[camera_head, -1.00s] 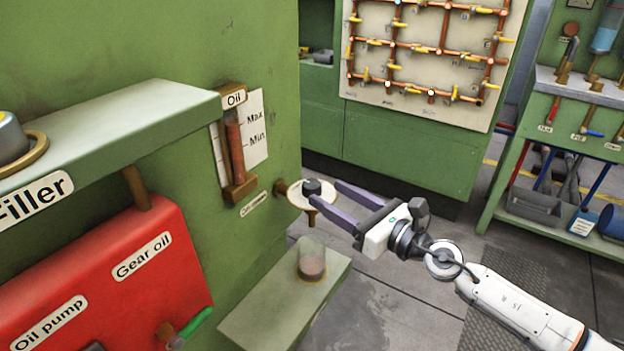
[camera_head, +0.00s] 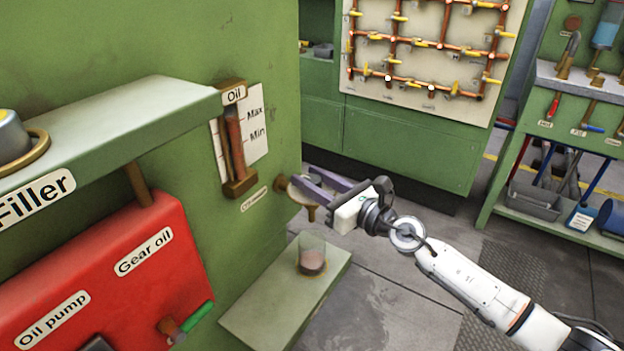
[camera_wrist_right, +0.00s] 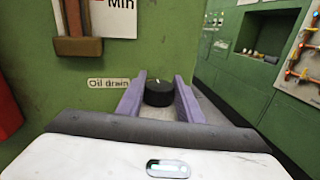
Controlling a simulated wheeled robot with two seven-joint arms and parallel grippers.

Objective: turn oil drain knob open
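The oil drain knob is a small black round cap (camera_wrist_right: 158,92) near the "Oil drain" label (camera_wrist_right: 108,82) in the right wrist view. It sits between the two purple fingers of my right gripper (camera_wrist_right: 160,94), one on each side. Little or no gap shows beside the knob, and I cannot tell whether the fingers touch it. In the head view my right gripper (camera_head: 304,176) reaches left to the drain fitting (camera_head: 284,184) on the green machine's side, and its fingers hide the knob. My left gripper is in no view.
Below the drain, a clear cup (camera_head: 311,258) stands on a green ledge (camera_head: 270,310). The oil gauge (camera_head: 236,150) is mounted above left. A red gear oil box (camera_head: 140,280) is at lower left. A panel of copper pipes (camera_head: 425,60) stands behind.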

